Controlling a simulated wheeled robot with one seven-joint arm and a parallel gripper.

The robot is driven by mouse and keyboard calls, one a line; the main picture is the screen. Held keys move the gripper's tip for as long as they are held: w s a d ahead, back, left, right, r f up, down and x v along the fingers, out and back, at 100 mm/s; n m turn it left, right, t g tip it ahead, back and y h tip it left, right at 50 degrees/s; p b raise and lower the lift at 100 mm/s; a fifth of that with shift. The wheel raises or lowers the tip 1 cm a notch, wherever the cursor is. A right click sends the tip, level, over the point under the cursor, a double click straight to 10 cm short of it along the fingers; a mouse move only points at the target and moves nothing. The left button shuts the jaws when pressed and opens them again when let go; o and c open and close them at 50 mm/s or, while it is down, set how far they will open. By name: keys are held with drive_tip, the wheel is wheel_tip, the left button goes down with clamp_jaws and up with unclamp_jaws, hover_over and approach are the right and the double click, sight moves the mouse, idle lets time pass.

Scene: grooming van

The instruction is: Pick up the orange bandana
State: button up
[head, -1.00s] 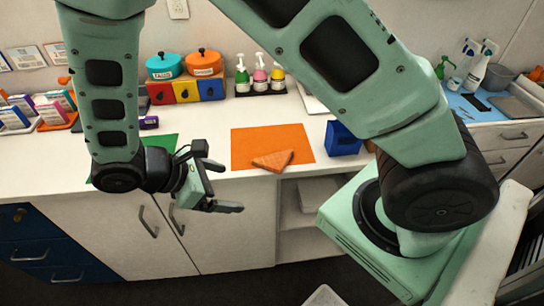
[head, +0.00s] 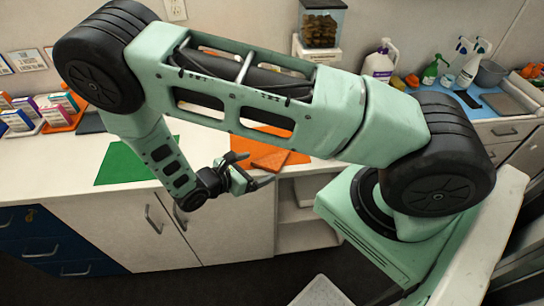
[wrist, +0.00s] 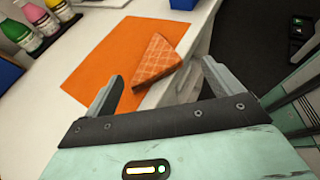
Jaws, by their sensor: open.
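The orange bandana (head: 270,160) is a folded triangle with a pale line pattern. It lies on the orange mat (head: 299,157) at the counter's front edge. In the wrist view the bandana (wrist: 158,60) lies ahead of the fingers, one corner pointing back toward them near the edge. My gripper (head: 256,172) is open and empty, beside the bandana at the counter edge. In the wrist view my gripper (wrist: 162,88) has its fingers spread wide, with the bandana beyond the gap between them. My arm hides part of the mat in the head view.
A green mat (head: 125,162) lies on the counter at left. Boxes in an orange tray (head: 65,118) stand at the far left. Bottles (wrist: 38,18) and a blue object (wrist: 184,4) stand beyond the orange mat. The counter's front drops off to open shelves (head: 297,205).

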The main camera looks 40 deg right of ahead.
sight(273, 161)
drive_tip(key=shift+x, duration=0.8)
drive_tip(key=p+x, duration=0.3)
drive_tip(key=x, duration=0.1)
drive_tip(key=shift+w+d+f+p, duration=0.1)
drive_tip(key=shift+w+d+p, duration=0.05)
drive_tip(key=shift+d+p, duration=0.15)
drive_tip(key=shift+d+f, duration=0.3)
drive_tip(key=shift+f, duration=0.05)
drive_tip(key=c, duration=1.3)
drive_tip(key=shift+w+r, duration=0.1)
drive_tip(key=shift+r, duration=0.45)
drive_tip(key=c, duration=0.6)
wheel_tip(273, 161, up, 9)
drive_tip(key=b, duration=0.3)
clamp_jaws()
